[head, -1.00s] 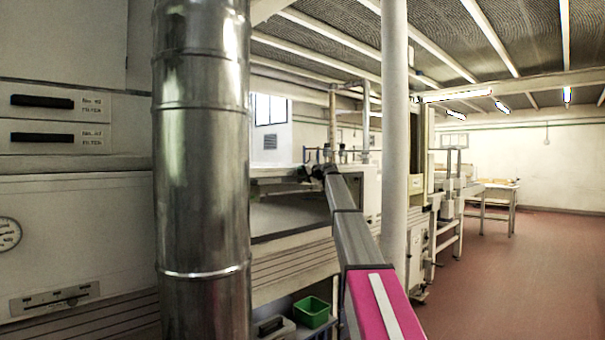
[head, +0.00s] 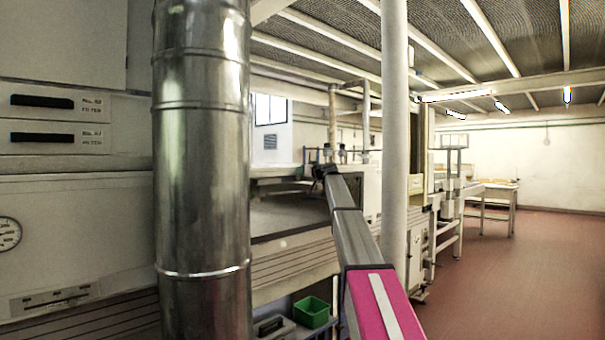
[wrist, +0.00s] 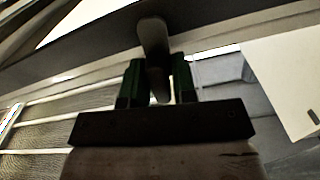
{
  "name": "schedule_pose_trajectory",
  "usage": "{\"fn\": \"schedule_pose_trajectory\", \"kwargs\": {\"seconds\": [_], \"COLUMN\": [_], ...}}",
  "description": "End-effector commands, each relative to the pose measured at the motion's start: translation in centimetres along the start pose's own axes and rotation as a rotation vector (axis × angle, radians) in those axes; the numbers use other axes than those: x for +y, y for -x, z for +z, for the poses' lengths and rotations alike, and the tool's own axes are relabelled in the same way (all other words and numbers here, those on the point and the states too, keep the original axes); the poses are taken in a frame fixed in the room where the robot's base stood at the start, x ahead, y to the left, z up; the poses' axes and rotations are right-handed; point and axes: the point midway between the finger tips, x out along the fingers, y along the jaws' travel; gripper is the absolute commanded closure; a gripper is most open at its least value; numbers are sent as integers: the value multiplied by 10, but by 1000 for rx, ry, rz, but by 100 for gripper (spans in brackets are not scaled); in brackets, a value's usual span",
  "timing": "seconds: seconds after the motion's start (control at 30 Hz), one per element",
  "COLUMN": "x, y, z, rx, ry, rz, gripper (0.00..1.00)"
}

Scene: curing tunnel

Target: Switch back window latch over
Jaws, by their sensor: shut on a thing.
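In the wrist view, a grey, round-ended latch lever (wrist: 152,36) stands between the two dark green fingers of my gripper (wrist: 158,72). The fingers are shut on its lower part, and its rounded end sticks out beyond them. The lever stands nearly upright in this view, in front of a dark band. In the head view, my gripper (head: 320,171) is small and dark at the far end of my arm, by the open front of the pale machine. The latch cannot be made out there.
A shiny metal duct (head: 203,150) and a white post (head: 394,140) stand close in front. A green bin (head: 312,312) sits low below the machine (head: 290,215). A window (head: 270,110) is in the wall behind. The red floor (head: 500,270) at the right is clear.

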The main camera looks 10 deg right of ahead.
Motion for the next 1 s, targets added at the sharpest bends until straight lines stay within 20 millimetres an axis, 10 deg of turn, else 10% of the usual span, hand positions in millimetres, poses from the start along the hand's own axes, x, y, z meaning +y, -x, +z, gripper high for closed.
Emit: {"fn": "schedule_pose_trajectory", "kwargs": {"seconds": [0.9, 0.93, 1.0], "x": [0, 0, 0], "y": [1, 1, 1], "z": [2, 2, 2], "rx": [-3, -3, -3], "ry": [174, 174, 173], "rz": [0, -1, -1], "gripper": [98, 65, 57]}}
